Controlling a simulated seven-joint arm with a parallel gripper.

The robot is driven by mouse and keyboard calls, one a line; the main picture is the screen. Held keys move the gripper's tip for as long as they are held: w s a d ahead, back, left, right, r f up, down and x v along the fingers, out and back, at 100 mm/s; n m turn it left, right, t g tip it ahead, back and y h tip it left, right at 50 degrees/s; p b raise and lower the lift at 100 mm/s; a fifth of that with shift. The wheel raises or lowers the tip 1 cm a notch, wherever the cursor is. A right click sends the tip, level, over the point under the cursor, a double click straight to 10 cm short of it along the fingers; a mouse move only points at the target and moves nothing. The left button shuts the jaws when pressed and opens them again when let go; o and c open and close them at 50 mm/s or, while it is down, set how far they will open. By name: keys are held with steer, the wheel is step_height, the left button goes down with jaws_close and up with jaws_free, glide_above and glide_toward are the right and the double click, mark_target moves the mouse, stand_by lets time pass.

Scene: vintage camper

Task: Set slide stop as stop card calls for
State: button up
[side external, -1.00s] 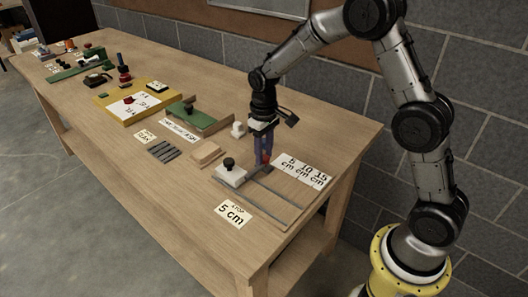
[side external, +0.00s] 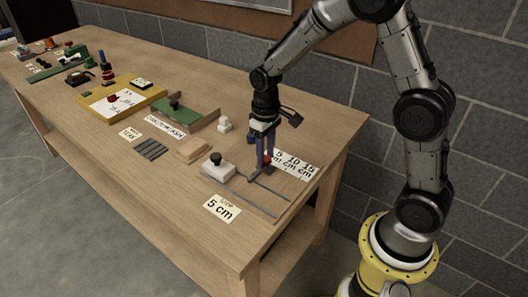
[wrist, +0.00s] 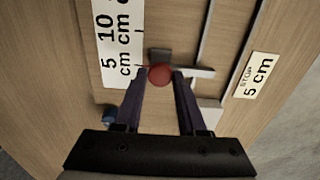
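The slide stop has a red round knob (wrist: 161,74) on a small dark block (wrist: 159,54), with a pale crossbar (wrist: 201,72) toward the rails. My gripper (side external: 267,164) is lowered onto it, with a finger against each side of the knob in the wrist view (wrist: 160,76). The stop is beside the 5 cm end of the scale card (side external: 296,165), which reads 5, 10 and 15 cm. The exact alignment with the mark is hard to tell. The stop card (side external: 222,208) reads "STOP 5 cm" and shows in the wrist view (wrist: 257,76).
A white block with a black knob (side external: 217,168) stands at the left end of the rails (side external: 247,192). The near table edge is mostly clear.

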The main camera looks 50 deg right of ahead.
steer(key=o, duration=0.4)
step_height(320, 180, up, 14)
stand_by(0.5)
step_height(320, 180, up, 5)
steer(key=t, duration=0.2)
glide_above(266, 158)
steer(key=s, duration=0.3)
steer(key=s+a+r+t, duration=0.15)
steer(key=s+r, duration=0.25)
steer(key=s, duration=0.4)
steer(key=s+f+t, duration=0.1)
steer(key=s+f, duration=0.2)
steer(key=s, duration=0.2)
steer(key=s+a+f+t, duration=0.1)
steer(key=s+f, duration=0.2)
steer(key=s, duration=0.3)
